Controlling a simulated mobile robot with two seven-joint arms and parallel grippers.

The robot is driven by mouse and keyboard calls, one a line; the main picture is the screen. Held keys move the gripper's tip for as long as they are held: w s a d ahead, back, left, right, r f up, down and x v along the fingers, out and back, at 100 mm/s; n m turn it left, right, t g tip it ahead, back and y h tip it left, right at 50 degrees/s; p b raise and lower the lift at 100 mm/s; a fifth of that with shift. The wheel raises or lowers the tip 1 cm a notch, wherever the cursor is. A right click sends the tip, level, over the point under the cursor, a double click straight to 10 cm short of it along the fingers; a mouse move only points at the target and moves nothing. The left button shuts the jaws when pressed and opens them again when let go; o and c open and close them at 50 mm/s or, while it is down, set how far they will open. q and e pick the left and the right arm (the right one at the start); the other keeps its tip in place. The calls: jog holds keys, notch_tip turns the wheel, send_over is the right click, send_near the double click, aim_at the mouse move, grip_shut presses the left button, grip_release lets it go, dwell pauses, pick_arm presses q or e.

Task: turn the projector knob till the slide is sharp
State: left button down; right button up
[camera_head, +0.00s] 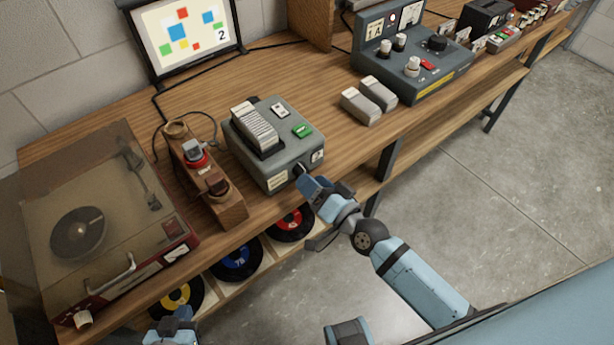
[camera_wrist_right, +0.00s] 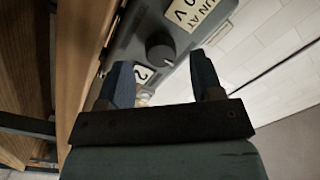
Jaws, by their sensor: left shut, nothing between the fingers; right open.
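The grey slide projector (camera_head: 290,152) stands at the table's front edge with a row of slides on top. Its dark focus knob (camera_head: 299,169) is on the front face and shows in the right wrist view (camera_wrist_right: 160,46). My right gripper (camera_wrist_right: 159,62) is open, with the knob ahead between its fingertips; contact is not clear. In the head view the right gripper (camera_head: 308,182) is at the projector's front. The screen (camera_head: 188,32) shows coloured squares and a "2" with fairly crisp edges. My left gripper (camera_head: 172,325) is shut and empty at the bottom left, low before the table.
A record player (camera_head: 105,215) and a wooden block with a red-based object (camera_head: 208,180) stand left of the projector. Two grey blocks (camera_head: 369,100) and a control box (camera_head: 425,60) are to its right. Records (camera_head: 237,257) sit on the shelf below. The floor at right is clear.

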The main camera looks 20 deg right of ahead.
jog(key=b+v, duration=0.1)
jog(key=v, duration=1)
jog(key=s+f+n+g+h+p, duration=0.1)
jog(key=n+g+p, duration=0.1)
jog(key=p, duration=0.2)
jog(key=s+f+n+g+h+p, duration=0.1)
jog(key=s+n+g+p, duration=0.1)
jog(key=n+p, duration=0.1)
jog(key=s+f+n+g+h+p, duration=0.1)
jog(key=s+n+h+p, duration=0.1)
jog(key=p, duration=0.2)
jog(key=shift+n+g+p, duration=0.3)
jog(key=shift+g+p, duration=0.05)
jog(key=shift+g, duration=0.05)
